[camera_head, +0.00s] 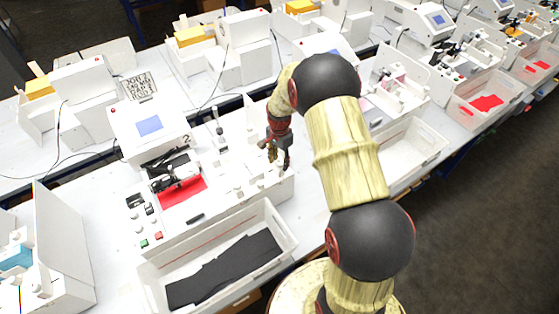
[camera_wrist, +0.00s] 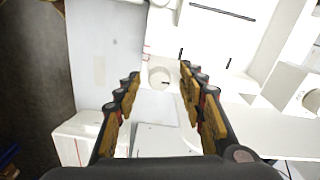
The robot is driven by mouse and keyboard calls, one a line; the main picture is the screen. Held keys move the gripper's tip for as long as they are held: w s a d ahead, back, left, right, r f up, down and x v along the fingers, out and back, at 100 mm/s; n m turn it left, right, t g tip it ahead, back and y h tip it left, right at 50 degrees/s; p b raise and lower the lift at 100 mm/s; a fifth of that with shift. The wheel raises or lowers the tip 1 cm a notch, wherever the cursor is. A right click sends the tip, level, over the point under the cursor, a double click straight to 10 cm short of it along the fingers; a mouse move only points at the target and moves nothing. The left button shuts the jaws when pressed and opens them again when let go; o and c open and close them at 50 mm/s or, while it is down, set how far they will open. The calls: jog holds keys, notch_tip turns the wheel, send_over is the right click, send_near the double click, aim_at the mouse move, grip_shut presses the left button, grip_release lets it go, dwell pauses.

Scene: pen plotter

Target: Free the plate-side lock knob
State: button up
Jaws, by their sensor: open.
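My gripper (camera_head: 277,152) is open and hangs over the right end of the white plotter station (camera_head: 215,218). In the wrist view my gripper (camera_wrist: 159,86) has a finger on each side, with a gap between them. A round white knob (camera_wrist: 160,74) with a small dark mark shows between the fingertips, slightly ahead of them. I see no contact, and its height relative to the fingertips is unclear. In the head view several small white knobs stand near the gripper; I cannot tell which is the plate-side lock knob.
A white unit with a blue screen (camera_head: 149,125) stands left of the gripper, above a red sheet (camera_head: 183,192). A white bin (camera_head: 286,240) with black material (camera_head: 225,268) lies in front. In the wrist view thin dark pins (camera_wrist: 181,53) stand right of the knob.

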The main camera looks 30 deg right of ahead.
jog(key=shift+c, duration=0.3)
grip_shut()
jog(key=shift+n, duration=0.4)
jog(key=n+b, duration=0.2)
jog(key=n, duration=0.1)
jog(key=shift+n, duration=0.3)
jog(key=n+b, duration=0.1)
jog(key=n, duration=0.3)
jog(key=shift+n, duration=0.3)
jog(key=n+b, duration=0.1)
jog(key=n, duration=0.3)
jog(key=shift+n+b, duration=0.6)
jog(key=shift+n, duration=1.8)
